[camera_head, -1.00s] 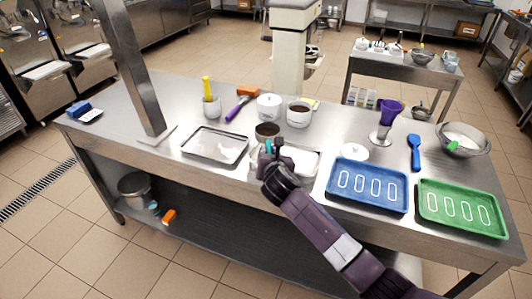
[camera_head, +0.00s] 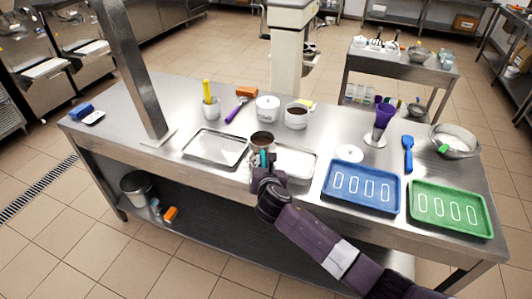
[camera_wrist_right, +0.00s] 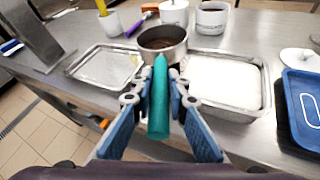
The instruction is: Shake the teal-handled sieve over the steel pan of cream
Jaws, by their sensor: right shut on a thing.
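My right gripper (camera_head: 266,168) is shut on the teal handle of the sieve (camera_wrist_right: 159,100); the handle lies between the fingers in the right wrist view. The sieve's round metal bowl (camera_head: 262,141) has dark brown contents and is held at the front of the handle. The steel pan of cream (camera_head: 296,162) is a shallow rectangular pan with white contents, just right of the sieve; it also shows in the right wrist view (camera_wrist_right: 258,108). The bowl appears near the pan's left end; I cannot tell how far it overlaps it. My left gripper is out of view.
An empty steel tray (camera_head: 215,148) lies left of the sieve. White pots (camera_head: 267,107) and a cup with dark contents (camera_head: 297,116) stand behind. A blue tray (camera_head: 362,187) and a green tray (camera_head: 448,209) lie to the right, with a blue spatula (camera_head: 408,153) behind them.

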